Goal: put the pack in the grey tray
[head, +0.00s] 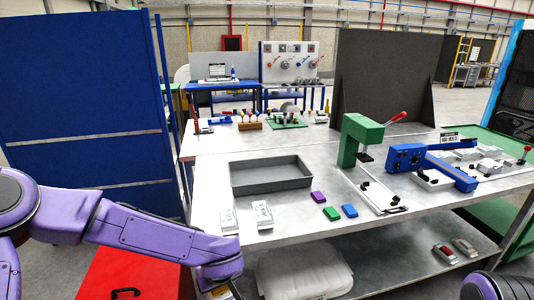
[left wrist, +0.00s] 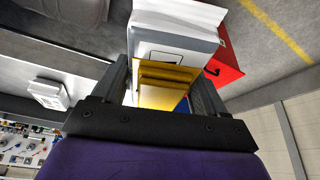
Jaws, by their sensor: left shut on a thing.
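My left gripper (left wrist: 165,95) is shut on a pack (left wrist: 165,80) with a yellow face, seen between the two fingers. A white boxy part (left wrist: 175,40) with a dark outline shows just beyond the yellow; I cannot tell whether it is all one piece. In the head view the left gripper is low in front of the bench's front edge, mostly hidden by my wrist, with a bit of the yellow pack (head: 221,292) showing at the bottom. The grey tray (head: 270,188) lies on the bench, open and empty, behind and above the gripper. My right gripper is out of view.
Two white packs, one left (head: 229,220) and one right (head: 263,214), lie in front of the tray. Purple, green (head: 332,213) and blue blocks lie to the right. A green press (head: 360,140) stands beyond them. A red cabinet (head: 130,275) is below left.

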